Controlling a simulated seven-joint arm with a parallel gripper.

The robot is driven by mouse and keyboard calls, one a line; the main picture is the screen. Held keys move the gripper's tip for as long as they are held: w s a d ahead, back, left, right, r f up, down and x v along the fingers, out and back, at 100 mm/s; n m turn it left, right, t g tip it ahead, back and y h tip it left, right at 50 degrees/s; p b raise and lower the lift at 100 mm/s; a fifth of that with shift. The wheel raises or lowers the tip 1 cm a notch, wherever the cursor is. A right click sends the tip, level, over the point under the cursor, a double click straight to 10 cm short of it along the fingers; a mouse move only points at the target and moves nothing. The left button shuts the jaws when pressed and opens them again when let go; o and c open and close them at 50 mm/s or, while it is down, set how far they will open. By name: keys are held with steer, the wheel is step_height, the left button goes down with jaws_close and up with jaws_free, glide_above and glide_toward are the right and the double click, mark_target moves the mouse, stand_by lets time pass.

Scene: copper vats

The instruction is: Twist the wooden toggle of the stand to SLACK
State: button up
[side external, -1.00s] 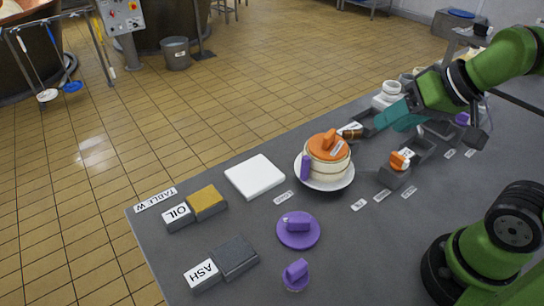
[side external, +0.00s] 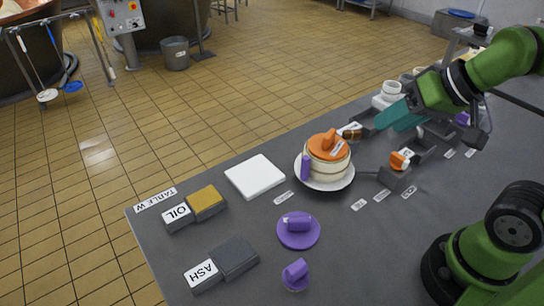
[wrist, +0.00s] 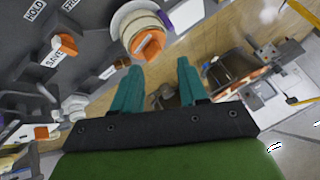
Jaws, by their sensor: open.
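A small brown wooden piece (side external: 352,134), which looks like the toggle, shows at the table's far edge beside a white label, behind the orange-topped stack. A dark part joins it on the right; the rest of the stand is largely hidden by my gripper (side external: 385,121). My gripper's teal fingers reach down-left toward it, and contact cannot be told. In the wrist view my gripper (wrist: 158,82) has its two fingers wide apart, with a small brownish thing (wrist: 165,97) in the gap. I cannot read SLACK on any label.
The orange-topped stack (side external: 328,148) stands on a white plate (side external: 322,184) close left of the fingers. A block with an orange handle (side external: 396,165) stands nearer the arm. A white slab (side external: 255,177) and purple knobbed discs (side external: 298,231) lie farther left. Floor lies beyond the table edge.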

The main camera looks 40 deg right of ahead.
steer(key=m+g+h, duration=0.2)
steer(key=m+g, duration=0.5)
steer(key=m, duration=1.3)
glide_above(352, 131)
step_height(352, 131, down, 16)
steer(key=shift+r, duration=0.2)
steer(key=shift+c, duration=0.4)
jaws_close()
